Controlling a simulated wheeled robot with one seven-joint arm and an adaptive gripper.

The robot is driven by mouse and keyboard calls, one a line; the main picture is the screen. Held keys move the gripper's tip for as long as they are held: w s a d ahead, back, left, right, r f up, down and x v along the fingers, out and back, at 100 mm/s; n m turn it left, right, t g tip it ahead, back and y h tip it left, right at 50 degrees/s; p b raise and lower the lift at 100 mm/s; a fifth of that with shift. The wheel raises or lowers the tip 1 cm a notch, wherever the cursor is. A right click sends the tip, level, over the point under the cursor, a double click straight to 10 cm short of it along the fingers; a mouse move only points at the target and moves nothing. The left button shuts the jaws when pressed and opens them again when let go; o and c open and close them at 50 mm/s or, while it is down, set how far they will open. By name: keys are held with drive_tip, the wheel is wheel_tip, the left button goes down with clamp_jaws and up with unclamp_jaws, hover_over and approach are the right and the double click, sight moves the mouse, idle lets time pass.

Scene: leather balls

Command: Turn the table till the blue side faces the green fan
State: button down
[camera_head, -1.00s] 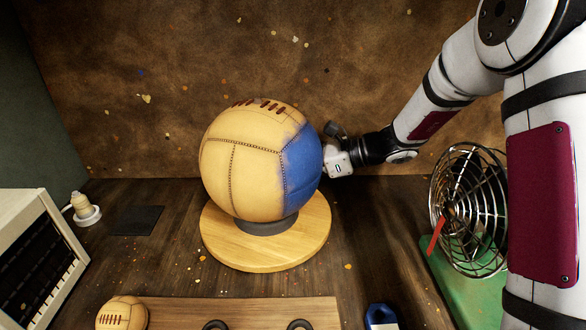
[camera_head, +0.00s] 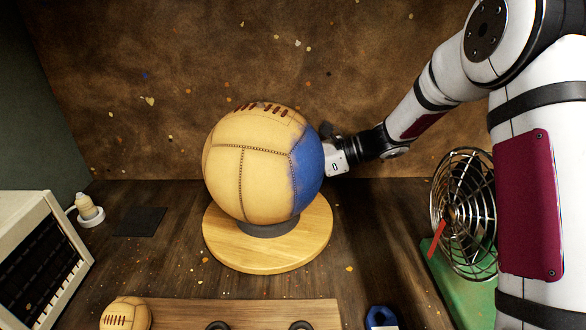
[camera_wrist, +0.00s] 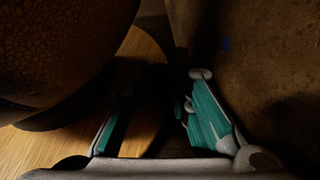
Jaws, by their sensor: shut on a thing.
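The round wooden table (camera_head: 290,258) stands on the dark bench and carries a big tan leather ball (camera_head: 228,165) on a dark ring. The ball's blue side (camera_head: 308,172) shows as a strip at its right edge, facing right and partly away from view. The fan (camera_head: 465,215), a wire cage on a green base (camera_head: 460,285), stands to the right. My gripper (camera_head: 335,158) is behind the ball's right edge, its fingertips hidden there. In the wrist view my gripper (camera_wrist: 160,88) has its teal fingers around something in deep shadow by the table (camera_wrist: 60,138), shut on it.
A small ball (camera_head: 125,314) and a wooden board (camera_head: 240,312) lie at the front, with a blue object (camera_head: 380,317) right of them. A white louvred box (camera_head: 45,250) and a bulb-like object (camera_head: 88,208) stand left. The spattered wall (camera_head: 250,50) is close behind.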

drive_tip(key=c, duration=1.5)
unclamp_jaws()
drive_tip(key=shift+o, duration=0.2)
drive_tip(key=v, duration=1.2)
